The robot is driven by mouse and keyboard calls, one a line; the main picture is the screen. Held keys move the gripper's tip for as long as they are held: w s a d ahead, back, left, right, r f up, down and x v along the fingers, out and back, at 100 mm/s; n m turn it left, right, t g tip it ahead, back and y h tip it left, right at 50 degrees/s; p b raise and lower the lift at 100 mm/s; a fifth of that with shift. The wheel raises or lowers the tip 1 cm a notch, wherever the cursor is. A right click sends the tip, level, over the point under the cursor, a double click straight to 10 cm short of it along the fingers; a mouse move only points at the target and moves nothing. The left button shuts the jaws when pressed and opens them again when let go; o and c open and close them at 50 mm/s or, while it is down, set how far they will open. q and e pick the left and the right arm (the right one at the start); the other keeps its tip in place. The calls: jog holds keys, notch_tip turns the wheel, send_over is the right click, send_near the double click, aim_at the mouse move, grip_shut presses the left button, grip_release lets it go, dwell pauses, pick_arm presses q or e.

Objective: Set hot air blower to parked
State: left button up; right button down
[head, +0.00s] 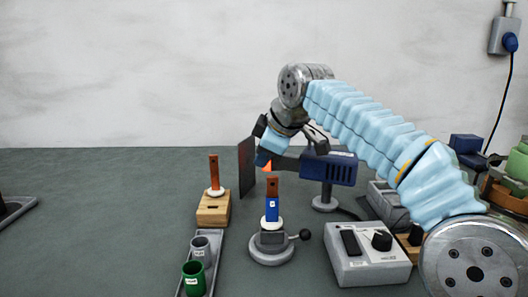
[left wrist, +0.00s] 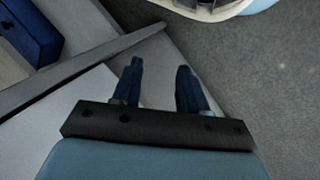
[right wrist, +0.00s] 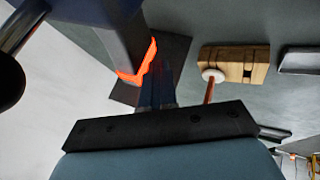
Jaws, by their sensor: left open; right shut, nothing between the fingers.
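The hot air blower (head: 329,168) is a dark blue body on a round grey stand, right of centre in the head view. Its nozzle points left toward a dark upright panel (head: 247,168). An orange glowing rim (right wrist: 140,66) shows at the nozzle end in the right wrist view. My right gripper (head: 263,158) is shut and empty at the nozzle end, between nozzle and panel; its fingers (right wrist: 157,92) overlap the nozzle rim in the right wrist view, and I cannot tell whether they touch. My left gripper (left wrist: 160,84) is open and empty, outside the head view.
A grey control box (head: 366,266) with a black switch and knob stands at front right. A small clamp (head: 272,245) holds a blue-wrapped piece. A wooden block (head: 213,208) bears a copper-coloured strip. Grey and green cups (head: 194,279) stand front left. The bench's left part is mostly clear.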

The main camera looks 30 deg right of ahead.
dwell(0.3)
jog(key=p+v, duration=0.1)
jog(key=v, duration=1.2)
jog(key=shift+s+r, duration=0.25)
jog(key=shift+r, duration=0.05)
